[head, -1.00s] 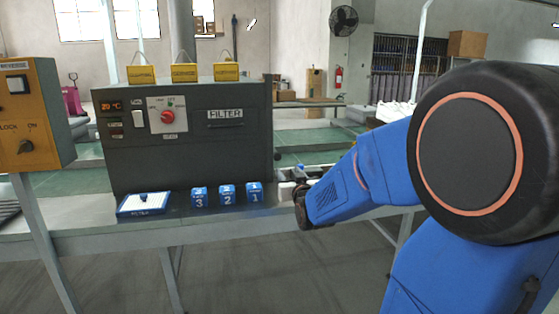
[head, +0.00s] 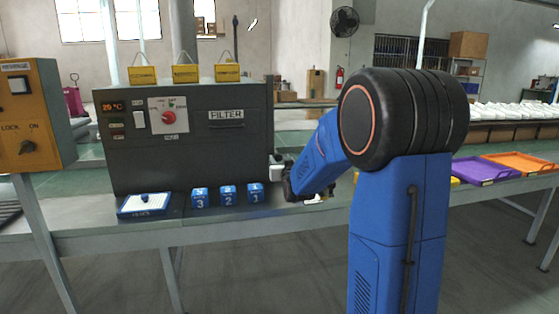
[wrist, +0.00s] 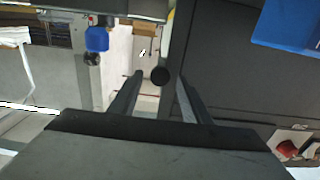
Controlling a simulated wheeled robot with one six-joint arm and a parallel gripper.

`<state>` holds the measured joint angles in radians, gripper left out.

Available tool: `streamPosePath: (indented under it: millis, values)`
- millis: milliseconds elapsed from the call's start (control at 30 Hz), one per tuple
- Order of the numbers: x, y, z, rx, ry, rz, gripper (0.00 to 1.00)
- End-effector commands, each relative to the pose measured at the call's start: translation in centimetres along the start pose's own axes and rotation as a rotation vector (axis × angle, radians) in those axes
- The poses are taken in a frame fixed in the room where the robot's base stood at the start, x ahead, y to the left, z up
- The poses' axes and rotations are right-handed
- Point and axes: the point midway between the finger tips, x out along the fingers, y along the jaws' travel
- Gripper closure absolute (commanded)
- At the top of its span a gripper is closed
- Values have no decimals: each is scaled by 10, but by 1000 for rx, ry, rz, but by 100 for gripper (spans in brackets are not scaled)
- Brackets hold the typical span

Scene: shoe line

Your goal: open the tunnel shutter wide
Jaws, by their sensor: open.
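The tunnel is the dark grey machine (head: 165,165) with a dial and a FILTER label, on the bench in the head view. Its shutter is not clearly seen; my arm stands near the machine's right end. In the wrist view a round dark knob (wrist: 160,75) shows at the edge of a dark panel (wrist: 225,75). My gripper (wrist: 159,84) is open, with one finger on either side of the knob in the picture. I cannot tell whether they touch it. In the head view the gripper is mostly hidden beside the machine's right end.
Blue numbered blocks (head: 227,195) and a blue-rimmed tray (head: 143,205) stand in front of the machine. A yellow control box (head: 30,115) is at the left. Purple (head: 485,171) and orange (head: 525,162) trays lie to the right. Yellow tags (head: 186,73) stand on top.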

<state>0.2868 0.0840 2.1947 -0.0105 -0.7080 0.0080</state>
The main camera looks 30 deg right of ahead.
Motion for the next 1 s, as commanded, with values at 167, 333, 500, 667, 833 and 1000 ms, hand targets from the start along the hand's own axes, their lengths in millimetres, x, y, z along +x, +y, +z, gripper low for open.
streamPosePath:
  millis: [167, 333, 500, 667, 833, 1000]
  values:
    - [12, 0, 0, 0, 0, 0, 57]
    - [13, 0, 0, 0, 0, 0, 57]
    - [13, 0, 0, 0, 0, 0, 61]
    - [13, 0, 0, 0, 0, 0, 100]
    - [13, 0, -1, 0, 0, 0, 100]
    - [13, 0, -18, 0, 3, 0, 100]
